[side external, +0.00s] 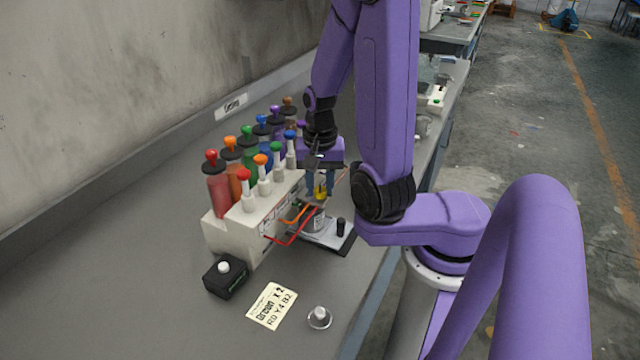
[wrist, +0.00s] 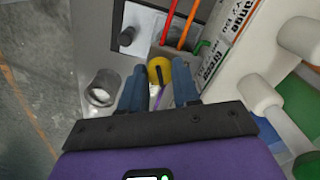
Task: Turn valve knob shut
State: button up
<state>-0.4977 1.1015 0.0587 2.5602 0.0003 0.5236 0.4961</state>
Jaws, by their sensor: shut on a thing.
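In the side external view my gripper (side external: 320,194) points down beside the front of the white dispenser box (side external: 228,237). My fingers partly hide the knob, and its mount cannot be made out.
Several capped bottles, such as a red one (side external: 218,188), stand along the box. Red and orange tubes (side external: 296,236) run near a scale plate (side external: 325,232) with a black post. A card (side external: 271,305), a black button box (side external: 226,278) and a metal cup (wrist: 103,88) are nearby.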

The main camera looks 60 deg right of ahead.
aim_at(320, 189)
jog(key=m, duration=0.5)
jog(key=shift+m, duration=0.3)
dwell(0.4)
jog(key=o, duration=1.1)
jog(key=shift+c, duration=0.2)
jog(key=shift+r, duration=0.15)
notch_tip(320, 189, up, 17)
jog(key=shift+r, duration=0.1)
